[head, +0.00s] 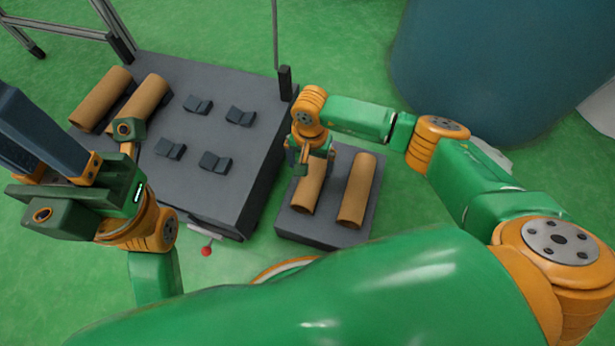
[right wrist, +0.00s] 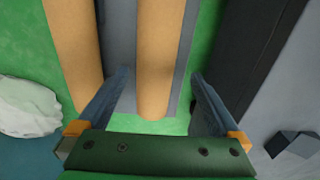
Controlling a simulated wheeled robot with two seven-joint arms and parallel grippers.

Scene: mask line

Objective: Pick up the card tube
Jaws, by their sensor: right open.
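Two tan card tubes lie side by side on a low grey platform (head: 332,193): a left tube (head: 308,190) and a right tube (head: 357,190). My right gripper (head: 311,160) is open over the upper end of the left tube, partly hiding it. In the right wrist view, this tube (right wrist: 160,60) runs between the two spread fingers (right wrist: 160,95), with gaps at both sides; the other tube (right wrist: 75,50) lies left of the fingers. Two more card tubes (head: 103,98) (head: 142,104) lie on the larger grey table. My left gripper (head: 40,135) is large at the left; its jaw opening is unclear.
The larger grey table (head: 215,82) holds several small dark blocks (head: 198,105) and has a thin post at its right corner. A big teal cylinder (head: 480,65) stands at the upper right. A red knob (head: 207,251) sits by the table's front edge. Green floor surrounds the platform.

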